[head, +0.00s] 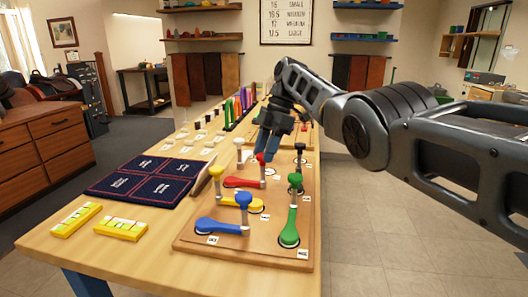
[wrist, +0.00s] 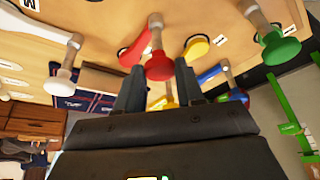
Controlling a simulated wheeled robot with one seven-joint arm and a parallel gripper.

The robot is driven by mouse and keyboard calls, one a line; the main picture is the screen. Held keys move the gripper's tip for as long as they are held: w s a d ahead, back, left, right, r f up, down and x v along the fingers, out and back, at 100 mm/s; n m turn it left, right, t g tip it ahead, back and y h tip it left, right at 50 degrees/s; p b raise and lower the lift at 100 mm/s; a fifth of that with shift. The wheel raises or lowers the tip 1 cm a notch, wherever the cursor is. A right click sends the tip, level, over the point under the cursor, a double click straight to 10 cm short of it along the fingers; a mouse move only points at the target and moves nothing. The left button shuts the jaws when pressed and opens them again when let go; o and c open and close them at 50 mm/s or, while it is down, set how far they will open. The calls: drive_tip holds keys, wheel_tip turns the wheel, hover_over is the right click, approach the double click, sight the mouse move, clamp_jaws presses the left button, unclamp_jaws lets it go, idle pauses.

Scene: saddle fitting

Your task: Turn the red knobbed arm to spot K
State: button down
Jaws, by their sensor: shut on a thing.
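The red arm (head: 242,183) lies on the wooden board (head: 190,236), with an upright post at its right end. In the wrist view, its red knob (wrist: 159,67) sits between the two fingers of my gripper (wrist: 159,85), which is shut on it. In the head view my gripper (head: 267,150) comes down over the post from behind. The spot labels are too small to read for certain, so I cannot tell which one is K.
Close by on the board are a blue arm (head: 220,226), a yellow arm (head: 245,205) and a green arm (head: 289,228), with upright knobs. A white knob (wrist: 62,78) shows in the wrist view. A dark mat (head: 145,178) and yellow blocks (head: 121,224) lie left.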

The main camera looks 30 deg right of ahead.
idle(0.3)
drive_tip(key=c, duration=0.7)
unclamp_jaws()
drive_tip(key=shift+r, duration=0.1)
